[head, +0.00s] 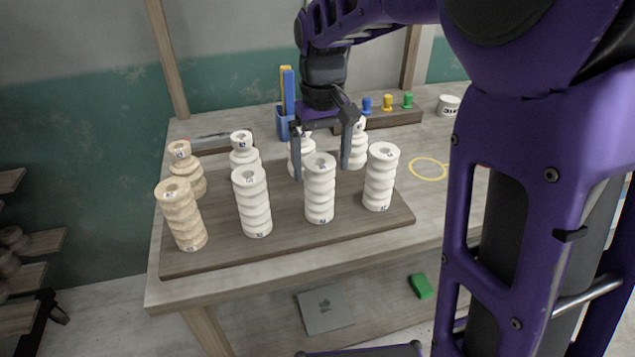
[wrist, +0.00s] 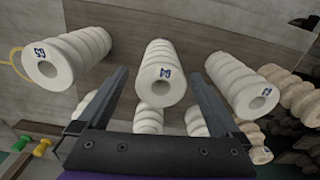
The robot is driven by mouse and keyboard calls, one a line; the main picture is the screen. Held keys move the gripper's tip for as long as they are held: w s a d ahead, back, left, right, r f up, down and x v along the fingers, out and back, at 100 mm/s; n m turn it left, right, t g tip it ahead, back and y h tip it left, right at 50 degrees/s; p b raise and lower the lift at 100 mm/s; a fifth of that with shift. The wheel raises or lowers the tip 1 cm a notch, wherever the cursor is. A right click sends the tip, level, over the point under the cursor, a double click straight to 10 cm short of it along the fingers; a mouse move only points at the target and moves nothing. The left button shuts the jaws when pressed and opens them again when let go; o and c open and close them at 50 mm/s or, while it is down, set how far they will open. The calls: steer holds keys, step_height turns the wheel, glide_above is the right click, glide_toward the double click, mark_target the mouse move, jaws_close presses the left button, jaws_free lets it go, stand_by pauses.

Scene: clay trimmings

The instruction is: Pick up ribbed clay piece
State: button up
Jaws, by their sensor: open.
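Ribbed clay pieces stand upright on a brown board (head: 290,245) in two rows. The front row has a tan piece (head: 182,218) at left, then white pieces (head: 254,205), (head: 320,192) and (head: 380,178). In the wrist view that white piece (wrist: 163,80) lies ahead between the open fingers (wrist: 156,74), with no visible contact. White neighbours (wrist: 65,57) and (wrist: 245,85) flank it.
Shorter stepped pieces, tan (head: 187,170) and white (head: 243,152), form the back row, partly hidden by my gripper. A blue holder (head: 284,125) and a rack with coloured knobs (head: 395,118) stand behind. A yellow ring (head: 428,169) marks clear table at right.

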mark_target(319, 190)
steer(key=shift+w+a+f+b, duration=0.1)
steer(key=shift+f+b, duration=0.1)
steer(key=shift+f, duration=0.7)
steer(key=shift+w+f+b, duration=0.1)
steer(key=shift+f+b, duration=0.05)
steer(key=shift+f, duration=0.75)
steer(key=shift+w+a+f+b, duration=0.1)
steer(key=shift+f+b, duration=0.1)
steer(key=shift+f, duration=0.7)
jaws_close()
